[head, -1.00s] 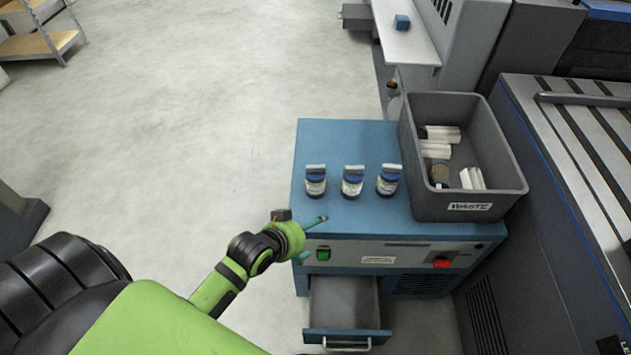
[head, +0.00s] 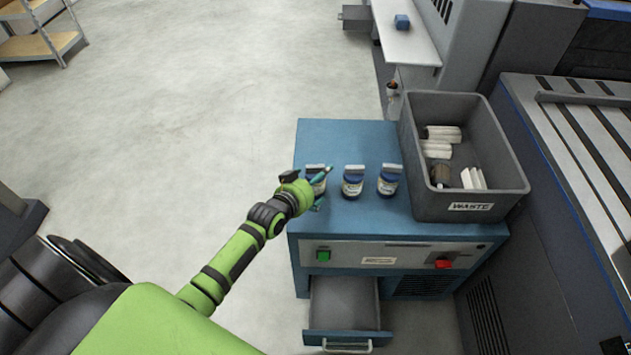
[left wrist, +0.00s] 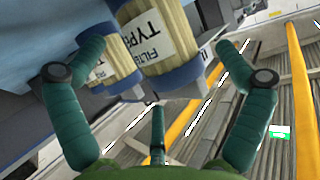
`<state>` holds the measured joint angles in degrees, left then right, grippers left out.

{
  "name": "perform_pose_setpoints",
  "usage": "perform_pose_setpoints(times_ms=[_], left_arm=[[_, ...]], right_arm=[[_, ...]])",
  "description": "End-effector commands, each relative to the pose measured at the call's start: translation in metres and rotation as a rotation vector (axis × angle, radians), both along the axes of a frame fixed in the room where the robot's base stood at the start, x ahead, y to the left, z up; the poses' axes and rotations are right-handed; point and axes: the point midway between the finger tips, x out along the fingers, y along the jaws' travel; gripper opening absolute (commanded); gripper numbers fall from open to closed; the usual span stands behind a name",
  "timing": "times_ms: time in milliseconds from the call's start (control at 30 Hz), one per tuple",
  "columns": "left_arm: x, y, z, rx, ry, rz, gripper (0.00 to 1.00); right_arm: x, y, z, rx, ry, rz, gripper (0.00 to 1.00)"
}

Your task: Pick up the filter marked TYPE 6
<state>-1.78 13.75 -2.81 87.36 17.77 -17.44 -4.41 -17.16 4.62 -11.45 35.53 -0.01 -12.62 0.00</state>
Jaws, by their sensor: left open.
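Three filters with white labels and blue bands stand in a row on the blue cabinet top: a left one (head: 314,169), a middle one (head: 352,182) and a right one (head: 388,180). My left gripper (head: 320,189) is open at the left filter and partly covers it. In the left wrist view a pleated filter (left wrist: 165,40) stands ahead, between the spread fingers; its label reads "FILTER TYPE", with the number not readable. A second labelled filter (left wrist: 112,62) is beyond it to the left. I cannot tell whether any finger touches. My right gripper is out of view.
A grey bin marked WASTE (head: 470,207), holding used filters, stands on the cabinet (head: 345,135) right of the row. An open drawer (head: 345,335) juts from the cabinet front below.

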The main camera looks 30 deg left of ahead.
Motion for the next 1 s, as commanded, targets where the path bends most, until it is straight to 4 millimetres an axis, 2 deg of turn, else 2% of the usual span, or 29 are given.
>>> perform_pose_setpoints(times_ms=[267,300,367,400,467,833,1000], left_arm=[[0.004,0.000,-0.002,0.000,0.001,0.000,1.00],[0.004,0.000,-0.002,0.000,0.001,0.000,0.96],[0.004,0.000,-0.002,0.000,0.001,0.000,0.72],[0.004,0.000,-0.002,0.000,0.001,0.000,0.56],[0.004,0.000,-0.002,0.000,0.001,0.000,0.36],[0.004,0.000,-0.001,0.000,0.000,0.000,0.35],[0.005,0.000,0.020,-0.001,-0.003,-0.001,0.35]], right_arm=[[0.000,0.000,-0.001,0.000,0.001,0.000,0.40],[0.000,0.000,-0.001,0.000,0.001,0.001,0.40],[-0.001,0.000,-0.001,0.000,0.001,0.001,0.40],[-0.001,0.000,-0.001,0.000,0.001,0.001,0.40],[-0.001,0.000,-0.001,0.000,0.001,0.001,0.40],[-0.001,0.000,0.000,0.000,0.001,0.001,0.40],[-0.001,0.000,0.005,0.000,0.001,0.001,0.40]])
